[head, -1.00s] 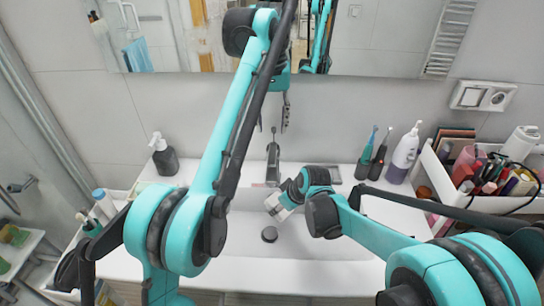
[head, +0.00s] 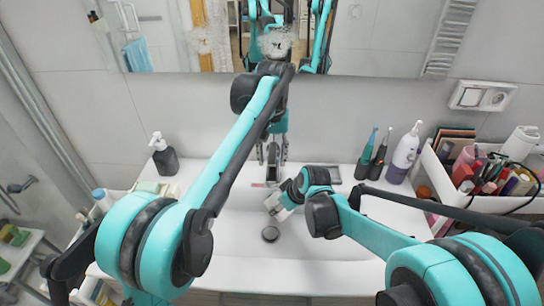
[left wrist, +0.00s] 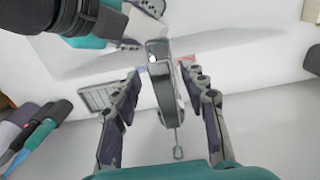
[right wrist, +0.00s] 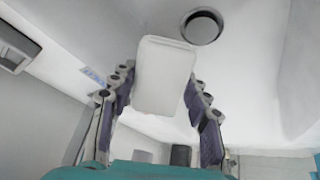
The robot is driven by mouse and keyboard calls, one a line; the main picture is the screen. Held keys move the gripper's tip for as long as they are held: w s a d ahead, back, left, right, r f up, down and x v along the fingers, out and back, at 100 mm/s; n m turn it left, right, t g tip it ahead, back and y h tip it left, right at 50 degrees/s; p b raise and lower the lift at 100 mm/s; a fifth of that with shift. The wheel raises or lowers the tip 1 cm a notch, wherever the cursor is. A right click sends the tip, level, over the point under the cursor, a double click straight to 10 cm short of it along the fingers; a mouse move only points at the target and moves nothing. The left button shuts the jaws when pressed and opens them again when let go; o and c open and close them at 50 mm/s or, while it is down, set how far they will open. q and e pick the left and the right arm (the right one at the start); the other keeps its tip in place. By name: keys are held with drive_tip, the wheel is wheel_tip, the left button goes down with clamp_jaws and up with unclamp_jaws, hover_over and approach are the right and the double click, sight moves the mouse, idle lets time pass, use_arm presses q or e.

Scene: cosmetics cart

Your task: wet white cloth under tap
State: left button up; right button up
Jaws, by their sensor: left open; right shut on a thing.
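The chrome tap (left wrist: 163,85) stands between the two spread fingers of my left gripper (left wrist: 160,88), which is open and appears clear of it. In the head view my left gripper (head: 272,162) is at the back of the sink and hides most of the tap. My right gripper (right wrist: 155,88) is shut on the white cloth (right wrist: 163,75), a pale, folded-looking block between its fingers. In the head view the right gripper (head: 284,201) is low in the white sink (head: 310,245), close to the tap. No running water shows.
The drain (head: 270,234) lies just in front of the right gripper. A dark soap bottle (head: 164,157) stands left of the sink. Toothbrushes (head: 374,158) and a white-purple bottle (head: 404,155) stand right. A filled cosmetics box (head: 455,205) is farther right. The mirror is behind.

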use_arm(q)
clamp_jaws()
drive_tip(key=shift+w+r+g, duration=0.2)
drive_tip(key=shift+r+g, duration=0.15)
drive_tip(key=shift+g, duration=0.15)
unclamp_jaws()
